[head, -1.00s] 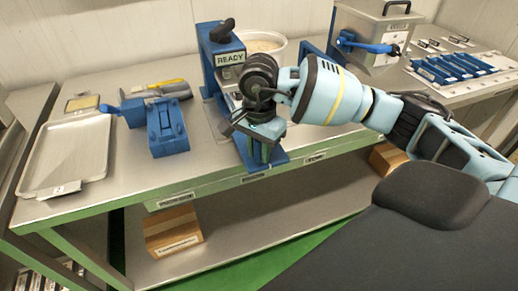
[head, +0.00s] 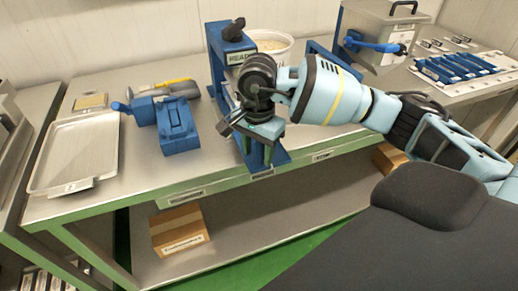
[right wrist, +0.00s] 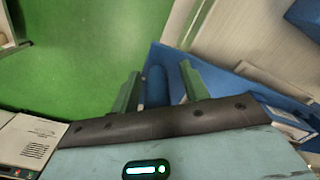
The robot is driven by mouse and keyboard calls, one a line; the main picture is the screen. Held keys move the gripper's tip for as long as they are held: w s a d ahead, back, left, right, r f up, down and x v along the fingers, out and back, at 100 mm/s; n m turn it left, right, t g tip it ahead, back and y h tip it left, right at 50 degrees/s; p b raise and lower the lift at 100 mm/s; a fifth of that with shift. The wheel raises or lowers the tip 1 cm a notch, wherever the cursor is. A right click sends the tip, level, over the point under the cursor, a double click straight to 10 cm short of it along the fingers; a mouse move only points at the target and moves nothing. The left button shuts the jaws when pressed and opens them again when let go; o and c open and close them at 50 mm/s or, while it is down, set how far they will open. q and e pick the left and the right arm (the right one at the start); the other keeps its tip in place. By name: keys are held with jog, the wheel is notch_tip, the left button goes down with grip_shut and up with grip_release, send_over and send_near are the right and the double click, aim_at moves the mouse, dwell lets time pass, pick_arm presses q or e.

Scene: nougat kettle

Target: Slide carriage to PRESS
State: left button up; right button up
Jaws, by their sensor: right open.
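A blue press frame (head: 217,75) with a READY sign (head: 241,57) and a black knob on top stands at the table's middle. Its blue base (head: 280,158) reaches to the table's front edge. My right gripper (head: 262,153) is over this base, pointing down, and hides much of it; I cannot make out the carriage clearly in the head view. In the right wrist view my right gripper (right wrist: 160,90) is open, with a blue rounded bar (right wrist: 157,86) between its two green fingers. I cannot tell whether the fingers touch it. My left gripper is not in view.
A blue block fixture (head: 178,125) and a metal tray (head: 75,155) lie to the left. A white tub (head: 284,48) stands behind the press. A metal box with a blue lever (head: 372,45) and a rack of blue bars (head: 455,68) are at the right.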

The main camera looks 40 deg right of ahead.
jog(key=shift+d, duration=0.15)
jog(key=shift+r, duration=0.1)
notch_tip(320, 180, up, 8)
jog(key=shift+f, duration=0.2)
dwell(0.6)
